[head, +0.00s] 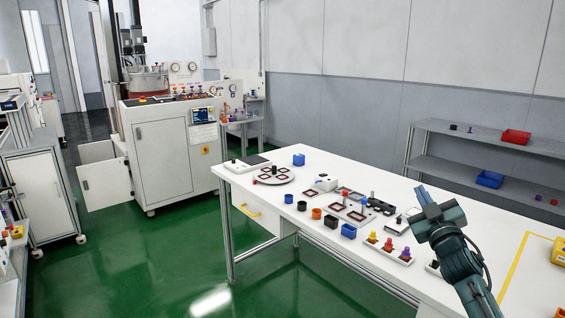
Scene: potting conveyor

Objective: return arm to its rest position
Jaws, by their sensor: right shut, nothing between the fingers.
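My right gripper (421,192) is in the head view, at the end of the dark teal arm that comes in from the lower right. It is raised over the right part of the white table (258,185), with its fingers pointing up and away. Its fingers are shut with nothing between them. The arm hides part of the table top behind it. My left gripper is not in the head view.
Shelves (470,170) line the back wall. A white machine cabinet (165,160) stands at left. Green floor (130,260) is clear.

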